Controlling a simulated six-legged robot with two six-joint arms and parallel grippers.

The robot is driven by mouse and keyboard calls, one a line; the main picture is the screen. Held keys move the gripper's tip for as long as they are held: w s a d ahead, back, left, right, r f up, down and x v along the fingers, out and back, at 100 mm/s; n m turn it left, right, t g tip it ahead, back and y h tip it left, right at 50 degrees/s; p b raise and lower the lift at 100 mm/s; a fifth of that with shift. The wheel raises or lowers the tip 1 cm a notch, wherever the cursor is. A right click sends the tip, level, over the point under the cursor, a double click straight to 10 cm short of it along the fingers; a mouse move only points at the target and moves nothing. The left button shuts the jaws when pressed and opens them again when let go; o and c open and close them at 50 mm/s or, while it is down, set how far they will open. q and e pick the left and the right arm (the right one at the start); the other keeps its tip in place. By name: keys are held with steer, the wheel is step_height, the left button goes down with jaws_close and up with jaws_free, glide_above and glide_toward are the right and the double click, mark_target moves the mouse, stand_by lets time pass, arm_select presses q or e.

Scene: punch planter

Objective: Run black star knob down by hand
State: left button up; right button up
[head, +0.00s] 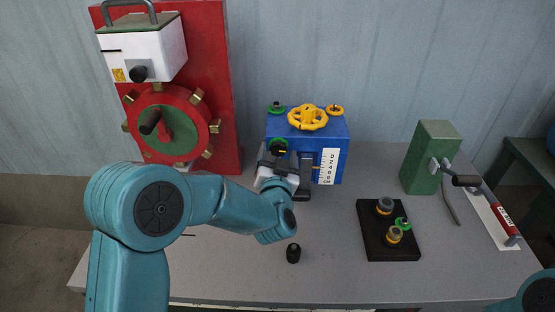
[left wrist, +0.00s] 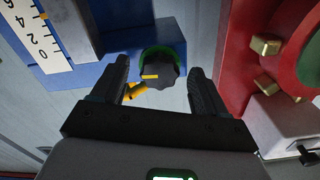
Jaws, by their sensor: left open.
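The black star knob (left wrist: 160,73) sits on a green ring (left wrist: 158,51) at the blue box's side, with a small yellow mark on it. In the head view the knob (head: 278,148) shows just beyond my left gripper (head: 285,165). In the left wrist view my left gripper (left wrist: 159,80) is open, one finger on either side of the knob, with visible gaps on both sides. How deep the knob lies between the fingers I cannot tell. My right gripper is out of view.
A red panel (head: 215,60) with a red wheel stands left. A small black knob (head: 293,254), a black tray (head: 371,238) and a green block (head: 428,150) are on the grey table (head: 335,280).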

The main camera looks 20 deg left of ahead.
arm_select(q)
steer(key=b+v, duration=0.2)
steer(key=v, duration=1.4)
steer(key=shift+s, duration=0.15)
